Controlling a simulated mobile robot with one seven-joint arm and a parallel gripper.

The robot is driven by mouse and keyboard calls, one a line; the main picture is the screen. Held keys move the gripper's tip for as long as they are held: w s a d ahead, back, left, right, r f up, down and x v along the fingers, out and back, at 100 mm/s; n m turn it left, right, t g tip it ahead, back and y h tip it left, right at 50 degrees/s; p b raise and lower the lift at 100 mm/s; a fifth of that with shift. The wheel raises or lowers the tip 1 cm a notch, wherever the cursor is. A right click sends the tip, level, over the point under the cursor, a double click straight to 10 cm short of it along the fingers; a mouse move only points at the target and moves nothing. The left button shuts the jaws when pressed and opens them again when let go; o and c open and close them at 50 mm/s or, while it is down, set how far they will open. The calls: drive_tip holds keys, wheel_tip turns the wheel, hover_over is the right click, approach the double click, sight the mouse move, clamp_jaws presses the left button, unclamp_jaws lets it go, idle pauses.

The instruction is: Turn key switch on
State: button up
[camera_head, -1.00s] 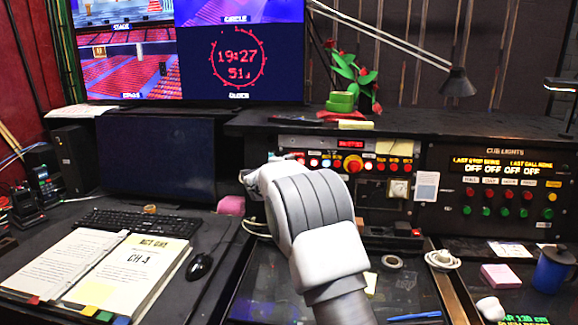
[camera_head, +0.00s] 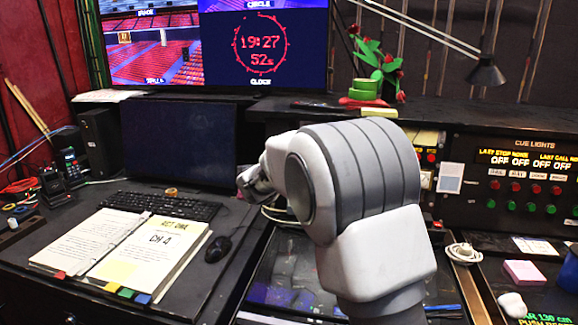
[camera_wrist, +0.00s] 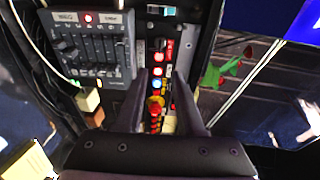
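In the wrist view, my gripper (camera_wrist: 161,82) has its two dark fingers apart with nothing between the tips. Beyond and between them runs a dark control panel with a column of small lit buttons (camera_wrist: 157,71) in red, white and blue. A red knob on a yellow base (camera_wrist: 155,106) shows between the fingers, farther off. I cannot pick out the key switch for sure; the panel's parts are small and blurred. In the head view, my white and grey arm covers most of this panel, and only its right end (camera_head: 428,160) shows.
A grey fader box (camera_wrist: 92,45) sits beside the panel in the wrist view. In the head view, the cue lights panel (camera_head: 520,175) is right of my arm. A desk lamp (camera_head: 486,72) hangs above. An open binder (camera_head: 150,250), keyboard (camera_head: 160,205) and mouse (camera_head: 218,248) lie left.

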drive_tip(key=shift+v, duration=2.65)
drive_tip(key=shift+r, duration=0.1)
drive_tip(key=s+a+r+n+y+p, duration=0.2)
drive_tip(key=s+r+n+y+p, duration=0.1)
drive_tip(key=s+r+n+y, duration=0.85)
drive_tip(key=s+d+f+n+g+h+p, duration=0.1)
drive_tip(key=s+d+f+n+g, duration=0.2)
drive_tip(key=s, duration=0.6)
drive_tip(key=s+d+f+n+g+h+p, duration=0.1)
drive_tip(key=s+d+f+n+g, duration=0.2)
drive_tip(key=s, duration=0.7)
drive_tip(key=s+d+f+n+g+h+p, duration=0.1)
drive_tip(key=s+f+n, duration=0.4)
drive_tip(key=s, duration=0.5)
drive_tip(key=d+g+h, duration=0.1)
drive_tip(key=d+g, duration=0.1)
drive_tip(key=shift+s+d+n+p, duration=0.25)
drive_tip(key=shift+d+n+p, duration=0.1)
drive_tip(key=shift+d+p, duration=0.05)
